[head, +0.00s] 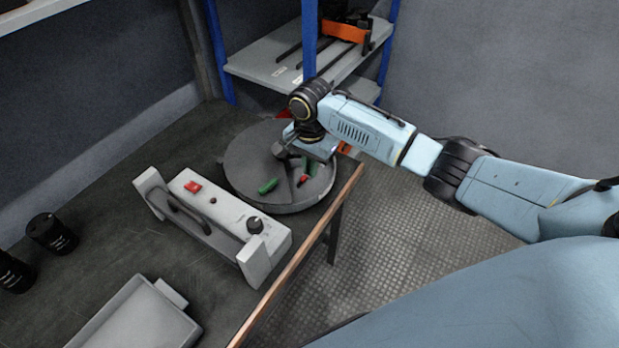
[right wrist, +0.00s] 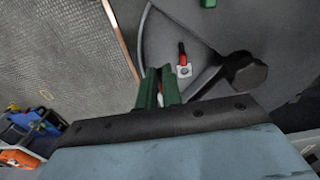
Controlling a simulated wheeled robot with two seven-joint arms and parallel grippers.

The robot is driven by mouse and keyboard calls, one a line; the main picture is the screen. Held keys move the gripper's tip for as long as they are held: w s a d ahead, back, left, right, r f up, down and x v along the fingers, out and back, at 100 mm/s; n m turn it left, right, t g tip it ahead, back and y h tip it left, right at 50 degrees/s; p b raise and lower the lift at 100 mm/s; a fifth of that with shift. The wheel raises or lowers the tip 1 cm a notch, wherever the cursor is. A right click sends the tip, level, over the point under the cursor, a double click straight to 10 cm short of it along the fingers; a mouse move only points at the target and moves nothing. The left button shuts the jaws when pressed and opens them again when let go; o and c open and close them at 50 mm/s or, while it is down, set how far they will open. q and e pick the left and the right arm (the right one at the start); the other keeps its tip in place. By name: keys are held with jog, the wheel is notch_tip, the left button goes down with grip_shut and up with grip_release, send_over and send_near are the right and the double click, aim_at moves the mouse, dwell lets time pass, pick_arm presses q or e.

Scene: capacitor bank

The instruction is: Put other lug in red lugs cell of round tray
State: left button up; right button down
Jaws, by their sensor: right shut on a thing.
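The round grey tray (head: 240,165) stands at the table's far right corner; its rim, dividers and dark centre knob (right wrist: 245,74) show in the right wrist view. A red lug with a metal end (head: 303,181) lies in one cell; it also shows in the right wrist view (right wrist: 183,58). My left gripper is out of view.
A white control box with a handle (head: 215,215) stands left of the tray. Black cylinders (head: 52,232) and a grey bin (head: 135,318) are farther left. A shelf with blue posts (head: 310,40) rises behind. The table edge (head: 300,262) runs close on the right.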

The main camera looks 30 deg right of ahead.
notch_tip(320, 180, down, 4)
jog(key=shift+f+b, duration=0.2)
jog(key=shift+b, duration=0.35)
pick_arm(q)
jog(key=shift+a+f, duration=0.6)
pick_arm(e)
jog(key=shift+f, duration=0.55)
jog(key=c, duration=1.5)
grip_release()
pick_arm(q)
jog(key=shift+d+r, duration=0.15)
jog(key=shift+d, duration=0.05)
pick_arm(e)
jog(key=shift+r, duration=0.15)
